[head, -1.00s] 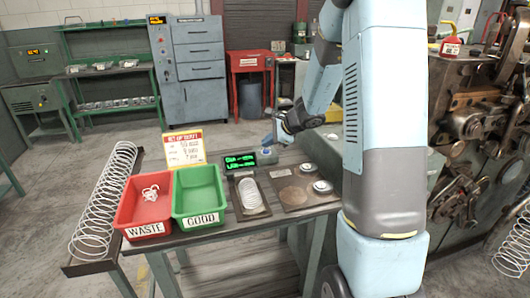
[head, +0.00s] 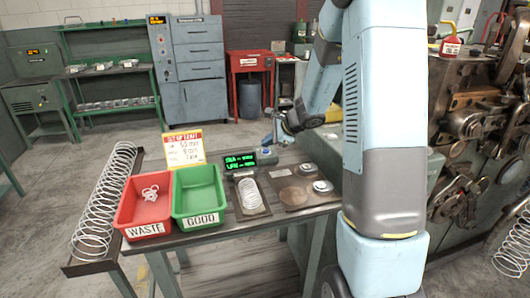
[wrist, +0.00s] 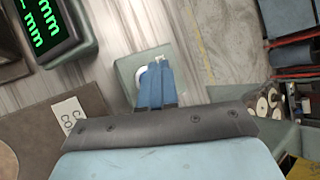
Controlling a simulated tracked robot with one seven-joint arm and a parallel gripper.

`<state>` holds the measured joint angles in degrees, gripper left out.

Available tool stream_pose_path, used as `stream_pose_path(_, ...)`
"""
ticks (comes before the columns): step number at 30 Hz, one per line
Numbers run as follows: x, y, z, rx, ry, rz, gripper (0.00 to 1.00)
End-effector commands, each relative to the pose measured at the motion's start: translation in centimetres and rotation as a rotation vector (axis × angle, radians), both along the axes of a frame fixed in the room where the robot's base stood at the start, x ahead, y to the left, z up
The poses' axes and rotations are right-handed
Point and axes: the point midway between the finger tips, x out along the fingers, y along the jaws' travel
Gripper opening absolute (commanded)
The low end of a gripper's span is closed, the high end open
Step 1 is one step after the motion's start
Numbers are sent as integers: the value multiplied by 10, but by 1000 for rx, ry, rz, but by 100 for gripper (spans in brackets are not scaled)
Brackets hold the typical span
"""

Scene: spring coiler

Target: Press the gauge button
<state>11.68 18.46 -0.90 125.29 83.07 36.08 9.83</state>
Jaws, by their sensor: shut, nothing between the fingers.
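The gauge display (head: 240,159) stands on the bench behind the spring tray, lit with green text too small to read here. In the wrist view part of the display (wrist: 44,20) shows "mm" twice. Right of it is a grey-green button box (wrist: 126,70) with a pale round button (wrist: 142,76), partly hidden by my blue fingers. My gripper (wrist: 158,60) is shut and empty, its fingers over the box beside the visible part of the button. I cannot tell whether they touch it. In the head view my gripper (head: 268,139) is just above the button box (head: 262,153).
A coiled spring (head: 250,194) lies in a dark tray right of the green GOOD bin (head: 221,209). The red WASTE bin (head: 128,208) holds tangled wire. A card (head: 184,147) stands behind the bins. A plate with round pieces (head: 310,202) lies at the right.

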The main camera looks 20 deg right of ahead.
Motion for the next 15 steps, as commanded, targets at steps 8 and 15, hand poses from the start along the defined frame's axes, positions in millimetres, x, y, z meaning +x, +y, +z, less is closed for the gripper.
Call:
stream_pose_path(8,0,0,0,0,0,0,0)
stream_pose_path(15,0,0,-5,1,0,-1,0)
